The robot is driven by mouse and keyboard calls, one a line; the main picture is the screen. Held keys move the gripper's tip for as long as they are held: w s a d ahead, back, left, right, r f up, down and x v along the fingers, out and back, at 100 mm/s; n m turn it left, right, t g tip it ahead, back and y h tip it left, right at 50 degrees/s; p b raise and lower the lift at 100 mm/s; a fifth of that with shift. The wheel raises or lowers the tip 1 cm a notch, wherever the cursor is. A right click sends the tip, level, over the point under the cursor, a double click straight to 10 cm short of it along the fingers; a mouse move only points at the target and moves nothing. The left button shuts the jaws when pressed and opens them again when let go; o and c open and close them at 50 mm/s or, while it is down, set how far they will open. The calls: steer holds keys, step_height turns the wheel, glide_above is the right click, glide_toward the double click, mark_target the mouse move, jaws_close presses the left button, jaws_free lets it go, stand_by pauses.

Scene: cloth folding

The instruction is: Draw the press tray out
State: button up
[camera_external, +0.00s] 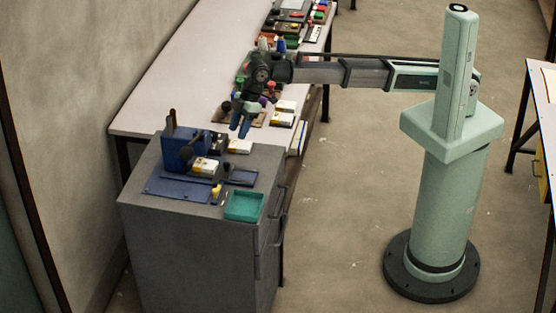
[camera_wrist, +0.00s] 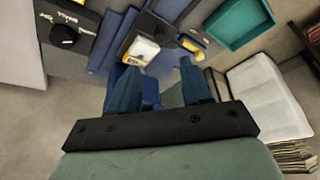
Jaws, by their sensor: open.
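A blue press (camera_external: 178,146) with a dark upright post stands at the back left of the grey cabinet top. A flat blue plate (camera_external: 170,188) extends in front of it, and I cannot tell whether this is the press tray. A white and yellow block (camera_external: 205,166) sits at the press; a similar block (camera_wrist: 142,48) shows in the wrist view. My gripper (camera_external: 240,125) is open and empty, above and right of the press, apart from it. In the wrist view, my gripper's blue fingers (camera_wrist: 160,65) point toward blue parts, some hidden behind them.
A teal open tray (camera_external: 244,206) lies at the cabinet's front right and also shows in the wrist view (camera_wrist: 238,22). A small dark blue tray (camera_external: 241,177) lies behind it. The long bench (camera_external: 190,75) behind holds several tools and blocks.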

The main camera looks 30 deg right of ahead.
mark_target(227, 163)
steer(key=x, duration=1.2)
steer(key=shift+f, duration=0.25)
steer(key=shift+c, duration=0.4)
jaws_close()
